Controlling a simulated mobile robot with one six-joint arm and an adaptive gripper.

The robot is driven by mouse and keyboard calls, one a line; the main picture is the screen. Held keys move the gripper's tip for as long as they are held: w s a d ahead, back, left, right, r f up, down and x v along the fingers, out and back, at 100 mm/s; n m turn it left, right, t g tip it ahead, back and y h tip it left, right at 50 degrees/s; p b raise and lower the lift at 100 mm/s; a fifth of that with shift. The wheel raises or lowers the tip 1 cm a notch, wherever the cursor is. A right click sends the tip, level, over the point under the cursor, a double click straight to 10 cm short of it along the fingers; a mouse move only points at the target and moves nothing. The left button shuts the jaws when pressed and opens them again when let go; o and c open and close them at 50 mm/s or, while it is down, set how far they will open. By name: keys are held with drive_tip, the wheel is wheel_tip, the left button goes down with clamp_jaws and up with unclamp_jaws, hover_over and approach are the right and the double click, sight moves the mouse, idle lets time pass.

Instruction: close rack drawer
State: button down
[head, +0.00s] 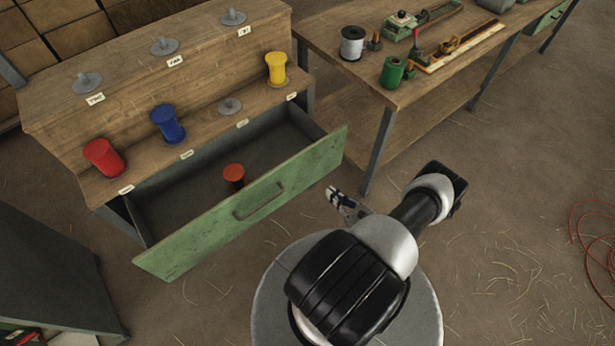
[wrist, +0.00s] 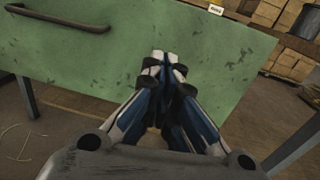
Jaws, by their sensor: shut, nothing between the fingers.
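The rack drawer (head: 245,208) is pulled far out of the wooden rack (head: 60,125). Its green front panel has a dark bar handle (head: 258,203), and an orange-red spool (head: 234,174) stands inside. My gripper (head: 332,192) is shut and empty, just outside the right part of the drawer front. In the wrist view the shut fingertips (wrist: 166,56) point at the green front (wrist: 125,65), right of the handle (wrist: 58,20). I cannot tell whether they touch the panel.
Red (head: 104,157), blue (head: 167,124) and yellow (head: 277,69) spools stand on the rack's lower step. A workbench (head: 330,30) with tools and spools is at the right. A dark cabinet (head: 45,275) is at lower left. Straw-strewn floor lies before the drawer.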

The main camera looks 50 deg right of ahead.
sight(304, 168)
drive_tip(key=shift+m+h, duration=0.7)
drive_tip(key=shift+h, duration=0.1)
drive_tip(key=x, duration=0.4)
drive_tip(key=f+b+x, duration=0.1)
drive_tip(key=x, duration=0.3)
drive_tip(key=f+b+x, duration=0.1)
drive_tip(key=x, duration=0.3)
drive_tip(key=shift+w+a, duration=0.2)
drive_tip(key=shift+w, duration=0.15)
